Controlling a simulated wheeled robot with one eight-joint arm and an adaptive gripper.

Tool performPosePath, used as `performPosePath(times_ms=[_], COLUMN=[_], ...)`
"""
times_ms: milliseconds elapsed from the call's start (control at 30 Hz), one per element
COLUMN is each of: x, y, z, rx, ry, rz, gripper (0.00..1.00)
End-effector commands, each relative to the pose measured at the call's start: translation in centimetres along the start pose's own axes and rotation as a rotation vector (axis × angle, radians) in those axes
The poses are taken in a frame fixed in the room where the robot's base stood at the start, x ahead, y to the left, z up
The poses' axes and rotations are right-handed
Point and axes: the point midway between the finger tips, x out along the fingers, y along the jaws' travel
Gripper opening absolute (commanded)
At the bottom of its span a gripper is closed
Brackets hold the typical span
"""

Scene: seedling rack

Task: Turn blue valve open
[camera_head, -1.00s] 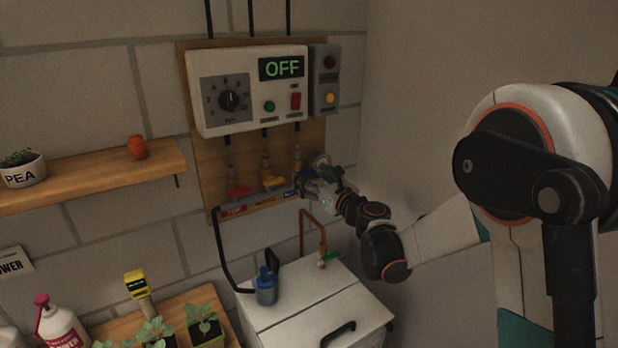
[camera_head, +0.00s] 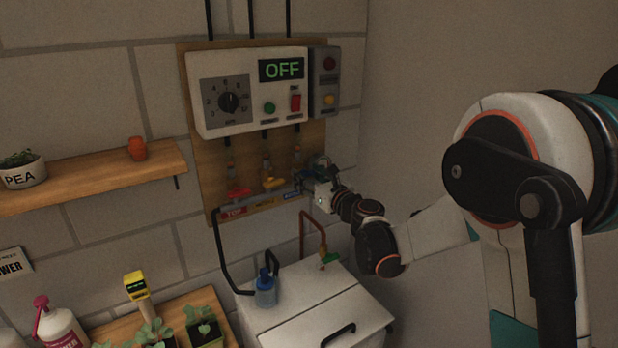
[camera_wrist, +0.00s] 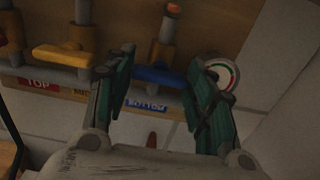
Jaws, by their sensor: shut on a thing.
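The blue valve's lever handle (camera_wrist: 158,76) lies roughly level between the fingers in the wrist view, above a blue label reading BOTTOM (camera_wrist: 145,104). My gripper (camera_wrist: 163,70) is shut on this handle, with one green-padded finger at each end of it. In the head view my gripper (camera_head: 318,188) is at the right end of the valve row, under the control box, and mostly hides the blue valve.
A yellow valve handle (camera_wrist: 63,56) is close left of my fingers. A round gauge (camera_wrist: 220,73) sits behind the right finger. A red valve (camera_head: 238,194) is farther left. The control box (camera_head: 247,90) reads OFF. A white cabinet (camera_head: 318,300) stands below.

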Motion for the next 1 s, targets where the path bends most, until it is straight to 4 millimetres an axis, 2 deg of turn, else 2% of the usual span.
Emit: performPosePath(times_ms=[367, 1000], x=[-0.02, -0.02], y=[0.03, 0.09], z=[-0.1, -0.14], rx=[-0.181, -0.782], ry=[0.0, 0.0], rz=[0.0, 0.0], gripper=[0.26, 0.26])
